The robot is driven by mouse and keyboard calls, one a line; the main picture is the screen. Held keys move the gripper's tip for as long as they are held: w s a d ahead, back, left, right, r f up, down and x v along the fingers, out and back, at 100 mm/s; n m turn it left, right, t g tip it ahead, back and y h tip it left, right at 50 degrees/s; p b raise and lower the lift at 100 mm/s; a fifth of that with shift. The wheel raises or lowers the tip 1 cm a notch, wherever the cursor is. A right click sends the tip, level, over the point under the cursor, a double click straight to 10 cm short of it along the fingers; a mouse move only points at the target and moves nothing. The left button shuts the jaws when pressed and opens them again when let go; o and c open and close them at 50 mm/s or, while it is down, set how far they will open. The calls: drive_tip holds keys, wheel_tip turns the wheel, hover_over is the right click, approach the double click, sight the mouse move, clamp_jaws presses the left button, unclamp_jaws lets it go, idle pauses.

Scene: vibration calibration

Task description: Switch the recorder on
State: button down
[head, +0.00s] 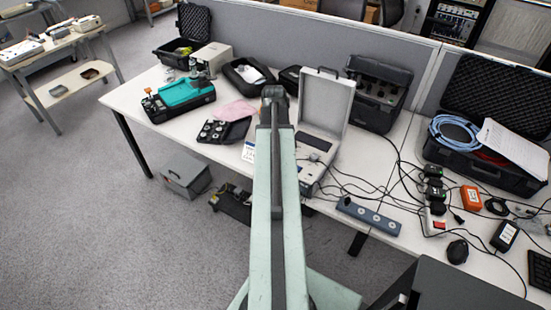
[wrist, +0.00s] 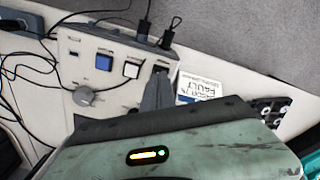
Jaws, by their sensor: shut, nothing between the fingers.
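A pale grey device with an upright open lid (head: 325,102), which looks like the recorder, stands on the desk just right of my arm in the head view. Its control panel (wrist: 112,82) fills the upper left of the wrist view, with a blue button (wrist: 104,62), a white button (wrist: 132,69) and a round knob (wrist: 84,96). Black cables plug into its edge. My gripper (wrist: 160,76) is shut and empty, its tip over the panel's right end, beside the white button. I cannot tell whether it touches. The tip hides part of the panel; my arm hides the gripper in the head view.
A label card reading "FAULT" (wrist: 200,88) lies right of the panel. A tray of round parts (head: 222,131), a teal-topped device (head: 187,92) and a pink cloth (head: 234,111) are left of my arm. A power strip (head: 368,215) and loose cables lie to the right.

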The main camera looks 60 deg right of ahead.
drive_tip(key=shift+f+b, duration=0.9)
idle(0.8)
drive_tip(key=shift+r, duration=0.1)
wheel_tip(320, 180, up, 7)
drive_tip(key=p, duration=0.7)
